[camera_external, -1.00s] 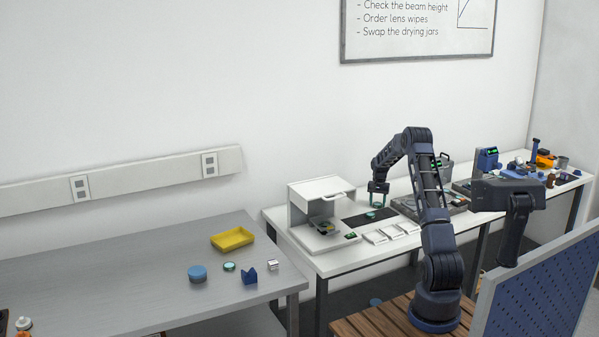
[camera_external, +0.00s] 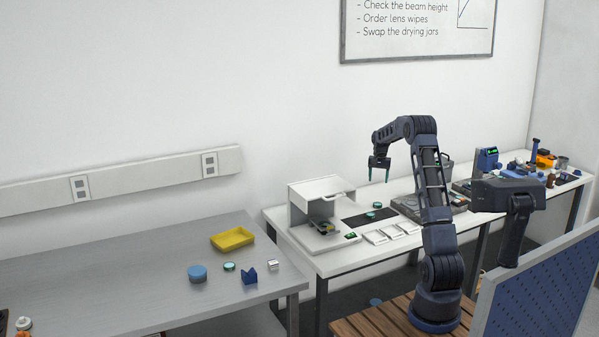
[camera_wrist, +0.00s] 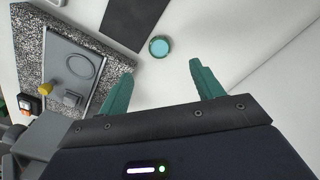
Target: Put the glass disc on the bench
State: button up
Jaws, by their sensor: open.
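A teal glass disc (camera_external: 377,205) lies flat on the white bench (camera_external: 345,262), just behind the dark mat (camera_external: 355,220). In the wrist view the disc (camera_wrist: 160,47) rests on the white surface beside the dark mat's corner, apart from it.
A white instrument (camera_external: 318,215) stands left of the mat, with several flat white pieces in front. A grey speckled plate with fixtures (camera_wrist: 70,65) is near the gripper. The metal table (camera_external: 140,285) at left holds a yellow tray (camera_external: 232,238) and small parts.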

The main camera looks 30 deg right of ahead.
jog(key=s+a+r+n+t, duration=0.1)
jog(key=s+a+r+n, duration=0.1)
jog(key=s+a+r, duration=0.9)
jog(key=s+a+r+n+t, duration=0.1)
jog(key=s+a+r+n, duration=0.1)
jog(key=s+a+r, duration=0.95)
jog(key=s+a+f+n, duration=0.1)
jog(key=s+a+f, duration=0.1)
jog(key=s, duration=0.8)
jog(key=s+a+f+n+t, duration=0.1)
jog(key=s+a+f+n, duration=0.1)
jog(key=s, duration=0.9)
jog(key=s+a+f+n+t, duration=0.1)
jog(key=s+a+f, duration=0.1)
jog(key=s, duration=0.8)
jog(key=shift+s+a+n, duration=0.3)
jog(key=shift+s+a, duration=0.1)
jog(key=shift+a, duration=0.1)
